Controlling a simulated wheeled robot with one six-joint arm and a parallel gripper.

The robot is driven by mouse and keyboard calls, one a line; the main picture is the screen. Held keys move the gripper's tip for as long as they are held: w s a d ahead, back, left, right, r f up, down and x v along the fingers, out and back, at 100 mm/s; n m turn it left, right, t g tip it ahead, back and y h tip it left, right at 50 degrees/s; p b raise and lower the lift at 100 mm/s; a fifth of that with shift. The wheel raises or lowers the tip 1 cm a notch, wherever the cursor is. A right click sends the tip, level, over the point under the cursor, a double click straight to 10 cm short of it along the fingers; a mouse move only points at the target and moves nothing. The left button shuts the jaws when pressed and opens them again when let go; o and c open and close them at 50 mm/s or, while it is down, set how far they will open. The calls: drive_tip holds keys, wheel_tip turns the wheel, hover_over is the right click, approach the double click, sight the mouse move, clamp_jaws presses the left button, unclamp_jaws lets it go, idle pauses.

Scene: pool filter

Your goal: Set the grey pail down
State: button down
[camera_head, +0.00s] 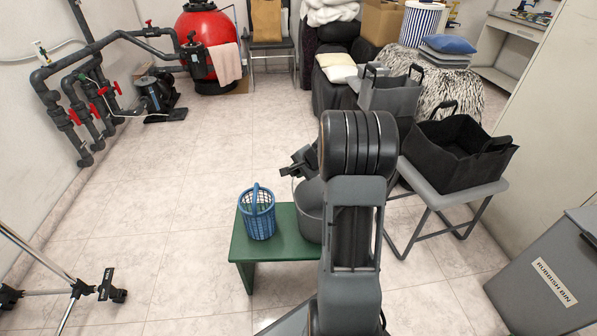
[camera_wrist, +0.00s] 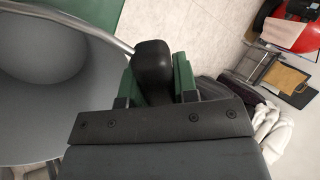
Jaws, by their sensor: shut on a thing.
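The grey pail (camera_head: 309,212) shows at the right end of the green bench (camera_head: 258,260), partly hidden behind my arm. I cannot tell whether its base touches the bench top. In the wrist view the pail's wide grey inside (camera_wrist: 50,95) fills the left, and it looks empty. Its wire handle rises to a black grip (camera_wrist: 152,62). My gripper (camera_wrist: 156,82) is shut on that grip, one green finger on each side. In the head view my gripper (camera_head: 298,165) is a dark shape just above the pail's rim.
A blue basket (camera_head: 257,214) stands on the bench left of the pail. A black bag (camera_head: 458,152) sits on a grey bench (camera_head: 455,194) at right. A rubbish bin (camera_head: 545,285) stands at lower right, and a tripod (camera_head: 62,280) at lower left.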

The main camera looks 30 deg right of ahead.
drive_tip(key=c, duration=0.9)
unclamp_jaws()
drive_tip(key=shift+r, duration=0.1)
